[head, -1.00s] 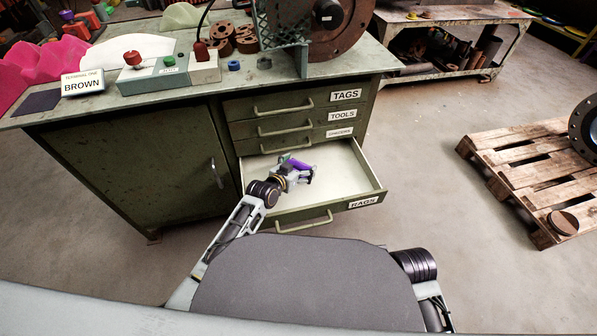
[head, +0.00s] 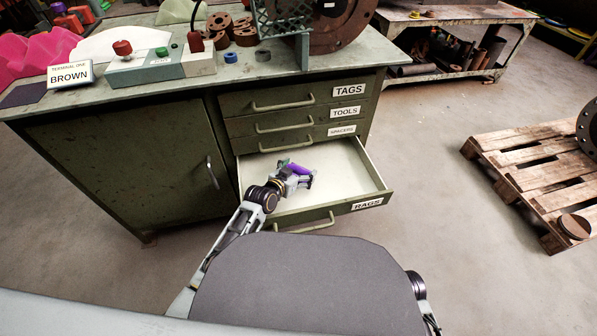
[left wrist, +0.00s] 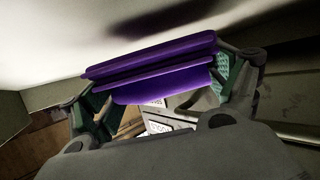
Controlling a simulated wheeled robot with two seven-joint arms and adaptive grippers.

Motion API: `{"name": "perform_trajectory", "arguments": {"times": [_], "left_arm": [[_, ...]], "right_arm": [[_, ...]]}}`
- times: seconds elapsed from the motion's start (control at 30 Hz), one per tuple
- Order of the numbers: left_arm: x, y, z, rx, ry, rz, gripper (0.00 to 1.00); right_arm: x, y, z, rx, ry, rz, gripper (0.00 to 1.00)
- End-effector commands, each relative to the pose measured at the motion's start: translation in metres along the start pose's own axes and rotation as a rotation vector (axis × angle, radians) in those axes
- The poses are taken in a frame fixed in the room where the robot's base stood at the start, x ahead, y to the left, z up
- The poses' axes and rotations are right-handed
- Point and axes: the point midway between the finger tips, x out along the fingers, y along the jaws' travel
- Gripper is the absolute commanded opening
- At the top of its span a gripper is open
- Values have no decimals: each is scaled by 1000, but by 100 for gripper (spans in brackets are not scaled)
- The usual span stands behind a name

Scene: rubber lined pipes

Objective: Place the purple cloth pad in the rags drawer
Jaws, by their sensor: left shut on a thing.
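The purple cloth pad (head: 300,170) is in my left gripper (head: 298,178), over the open rags drawer (head: 350,178). In the left wrist view the pad (left wrist: 155,65) spans between the two green-padded fingers of my left gripper (left wrist: 160,85), which is shut on it. The pale drawer floor shows close beyond the pad, with a dark shadow on it. I cannot tell whether the pad touches the floor. The drawer, labelled RAGS, is pulled out below the shut tags, tools and spacers drawers. My right gripper is not in view.
The green cabinet (head: 120,160) has a closed door left of the drawers. Its top holds a control box (head: 160,68), a BROWN sign (head: 70,76) and rusty flanges. A wooden pallet (head: 540,180) lies at the right. The floor between pallet and drawer is clear.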

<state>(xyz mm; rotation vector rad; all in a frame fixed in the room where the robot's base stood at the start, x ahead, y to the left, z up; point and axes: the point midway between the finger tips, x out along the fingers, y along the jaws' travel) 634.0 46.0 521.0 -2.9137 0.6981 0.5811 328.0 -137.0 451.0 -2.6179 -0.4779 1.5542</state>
Motion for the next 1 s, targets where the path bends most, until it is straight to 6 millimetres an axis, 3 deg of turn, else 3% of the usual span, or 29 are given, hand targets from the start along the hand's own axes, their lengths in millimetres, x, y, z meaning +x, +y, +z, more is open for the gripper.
{"name": "perform_trajectory", "arguments": {"times": [1.0], "left_arm": [[4, 0, 11, 1, 0, 0, 65]], "right_arm": [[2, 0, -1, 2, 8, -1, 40]]}}
